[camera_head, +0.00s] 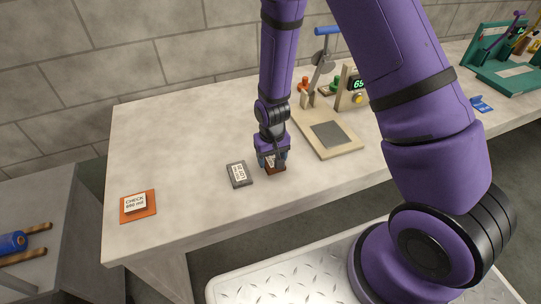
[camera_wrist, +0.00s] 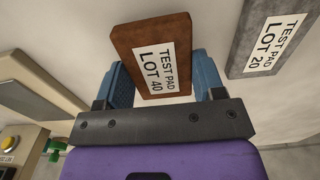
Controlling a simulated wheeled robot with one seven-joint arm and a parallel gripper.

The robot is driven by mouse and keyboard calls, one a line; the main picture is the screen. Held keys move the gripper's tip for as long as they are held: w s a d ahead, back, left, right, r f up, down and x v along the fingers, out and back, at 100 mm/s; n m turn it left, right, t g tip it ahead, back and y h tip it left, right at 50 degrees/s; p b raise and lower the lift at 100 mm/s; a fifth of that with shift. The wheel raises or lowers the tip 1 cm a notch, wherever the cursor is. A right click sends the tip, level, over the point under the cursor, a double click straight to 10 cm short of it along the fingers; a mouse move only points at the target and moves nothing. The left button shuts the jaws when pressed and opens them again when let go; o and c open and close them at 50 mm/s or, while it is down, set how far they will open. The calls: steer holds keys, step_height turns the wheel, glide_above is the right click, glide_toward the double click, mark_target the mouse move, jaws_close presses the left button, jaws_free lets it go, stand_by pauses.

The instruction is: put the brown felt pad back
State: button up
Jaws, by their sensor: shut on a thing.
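The brown felt pad (camera_wrist: 150,62) carries a white label reading TEST PAD LOT 40. My gripper (camera_head: 271,163) is shut on it, with one blue finger against each side in the wrist view. In the head view the brown pad (camera_head: 275,169) is partly hidden behind the fingers, low over the table near its front edge. I cannot tell whether it touches the tabletop. A grey pad (camera_wrist: 268,45) labelled TEST PAD LOT 20 lies on the table beside it; it also shows just left of my gripper in the head view (camera_head: 239,174).
An orange pad (camera_head: 138,206) with a white card lies at the table's left front. A tester with a beige base (camera_head: 327,133), grey plate, blue-handled lever and green display stands behind right. A teal rack (camera_head: 500,65) stands far right. The table's left middle is clear.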

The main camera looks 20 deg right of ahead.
steer(key=shift+f, duration=0.65)
steer(key=shift+f, duration=0.1)
steer(key=o, duration=1)
step_height(320, 180, up, 13)
step_height(320, 180, up, 10)
steer(key=t, duration=0.1)
glide_above(272, 159)
steer(key=s+d, duration=0.2)
steer(key=d, duration=0.1)
steer(key=s+d+r+t, duration=0.1)
steer(key=s+d+r, duration=0.1)
steer(key=s+r, duration=0.4)
steer(key=s+d+r+t, duration=0.1)
steer(key=s+d+r, duration=0.2)
steer(key=s+r, duration=0.4)
steer(key=s+d+r+t, duration=0.2)
steer(key=s+r, duration=0.4)
steer(key=r, duration=0.2)
steer(key=shift+s+d, duration=0.3)
